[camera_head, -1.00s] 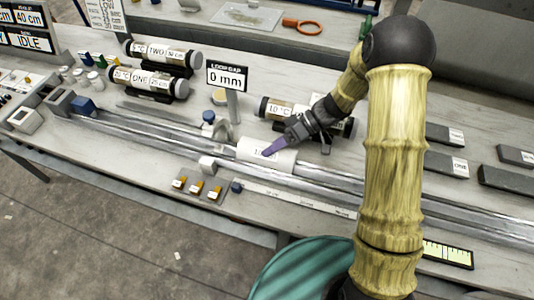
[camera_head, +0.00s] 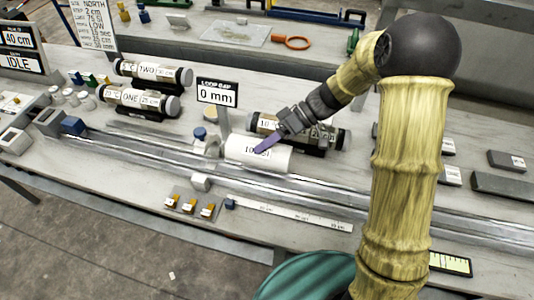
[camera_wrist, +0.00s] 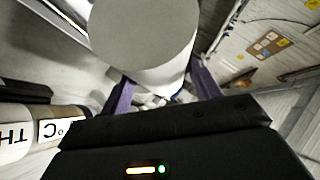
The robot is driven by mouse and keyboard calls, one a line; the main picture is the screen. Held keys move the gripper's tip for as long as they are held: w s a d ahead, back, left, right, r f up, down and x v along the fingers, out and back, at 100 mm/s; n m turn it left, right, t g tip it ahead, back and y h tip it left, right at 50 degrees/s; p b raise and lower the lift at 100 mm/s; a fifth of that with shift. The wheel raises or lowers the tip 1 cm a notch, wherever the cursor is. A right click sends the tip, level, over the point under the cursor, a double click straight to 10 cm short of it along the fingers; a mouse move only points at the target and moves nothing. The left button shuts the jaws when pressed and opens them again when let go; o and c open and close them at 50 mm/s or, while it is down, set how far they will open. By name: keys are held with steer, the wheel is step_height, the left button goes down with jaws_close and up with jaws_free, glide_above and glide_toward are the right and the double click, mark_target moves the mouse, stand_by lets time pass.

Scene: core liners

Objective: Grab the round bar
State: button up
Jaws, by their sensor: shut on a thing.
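The round bar (camera_head: 272,161) is a thick white cylinder with a printed label, lying lengthwise over the metal rails on the bench. My gripper (camera_head: 262,147) has its purple fingers on the bar from above. In the wrist view the bar (camera_wrist: 140,38) shows its flat grey-white end and sits between the two purple fingers (camera_wrist: 162,88). The fingers are shut on it. I cannot tell whether the bar touches the rails or is slightly above them.
The long metal rails (camera_head: 400,212) run across the bench. A labelled core tube (camera_head: 334,134) lies just behind my gripper. A "0 mm" sign (camera_head: 217,92) stands at the back left. Tubes ONE (camera_head: 138,102) and TWO (camera_head: 152,73) lie farther left. A white ruler strip (camera_head: 290,211) lies in front.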

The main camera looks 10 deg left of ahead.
steer(key=shift+r, duration=1.1)
steer(key=shift+r+p, duration=0.1)
steer(key=shift+p, duration=0.35)
